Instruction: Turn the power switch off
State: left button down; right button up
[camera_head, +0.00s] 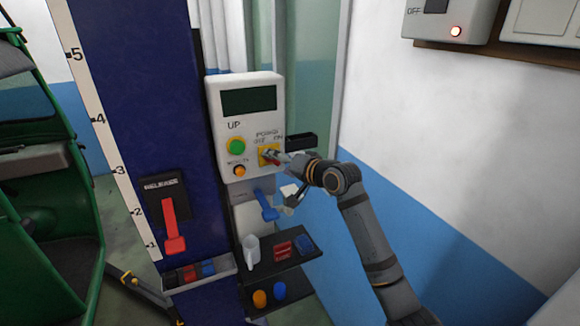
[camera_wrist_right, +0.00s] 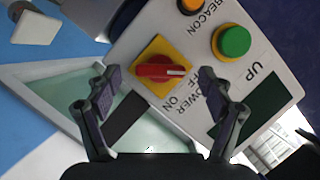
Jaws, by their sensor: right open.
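The power switch (camera_wrist_right: 160,71) is a red rotary knob on a yellow plate, set on the light grey control box (camera_head: 212,100). In the head view the switch (camera_head: 263,153) is partly covered by my right gripper (camera_head: 281,158). In the wrist view my right gripper (camera_wrist_right: 158,84) is open, one finger on each side of the knob, with gaps between. A pale mark on the knob's right end there points toward the partly hidden OFF label; the ON label lies below it. My left gripper is not in view.
The box also carries a green UP button (camera_head: 236,146), an orange BEACON button (camera_head: 239,170) and a dark screen (camera_head: 249,100). A blue lever (camera_head: 266,204) and black shelves (camera_head: 277,254) sit below. A red release lever (camera_head: 171,225) is on the blue column; a green rickshaw (camera_head: 45,215) stands left.

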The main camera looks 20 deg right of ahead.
jog(key=v, duration=0.8)
jog(key=shift+s+d, duration=0.1)
